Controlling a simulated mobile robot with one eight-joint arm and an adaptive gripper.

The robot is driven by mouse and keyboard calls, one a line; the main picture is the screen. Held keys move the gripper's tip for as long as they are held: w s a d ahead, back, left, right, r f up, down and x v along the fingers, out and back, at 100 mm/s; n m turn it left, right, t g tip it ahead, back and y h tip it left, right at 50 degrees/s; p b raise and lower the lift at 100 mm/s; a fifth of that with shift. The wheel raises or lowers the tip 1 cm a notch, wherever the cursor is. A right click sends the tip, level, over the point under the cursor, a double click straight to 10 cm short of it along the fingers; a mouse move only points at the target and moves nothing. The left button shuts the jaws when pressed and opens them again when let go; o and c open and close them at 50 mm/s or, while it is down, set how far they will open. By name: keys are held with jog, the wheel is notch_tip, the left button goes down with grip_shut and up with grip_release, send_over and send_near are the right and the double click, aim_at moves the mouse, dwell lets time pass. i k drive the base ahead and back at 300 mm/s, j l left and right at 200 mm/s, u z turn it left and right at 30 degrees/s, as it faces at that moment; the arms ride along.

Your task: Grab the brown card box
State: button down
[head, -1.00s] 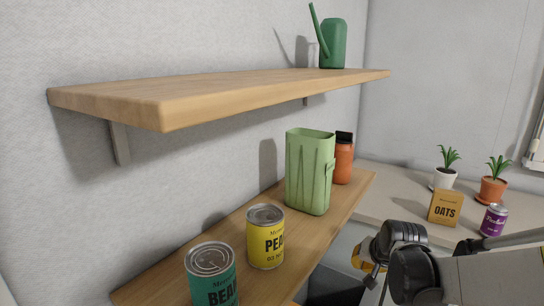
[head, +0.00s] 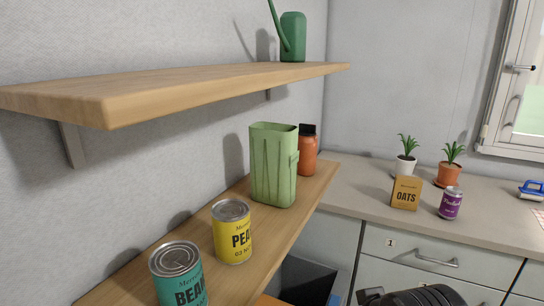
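The brown card box (head: 406,193), labelled "OATS", stands upright on the grey counter (head: 365,190) at the right of the head view. A purple can stands close to its right, and a plant in a white pot is behind it. Only a dark part of my arm shows at the bottom edge. My gripper's fingers are not visible now, and nothing touches the box.
The lower wooden shelf holds a teal can (head: 178,276), a yellow can (head: 232,232), a green container (head: 274,165) and an orange bottle (head: 307,152). An upper shelf (head: 180,85) juts out above. The purple can (head: 451,203) and potted plants (head: 449,166) crowd the box.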

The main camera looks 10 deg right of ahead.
aim_at(406, 192)
jog(key=i+l+z, duration=0.2)
jog(key=z, duration=0.2)
jog(key=i+l+z, duration=0.55)
jog(key=z, duration=0.25)
jog(key=i+l+z, duration=0.1)
jog(key=i+z, duration=0.3)
jog(key=k, duration=0.1)
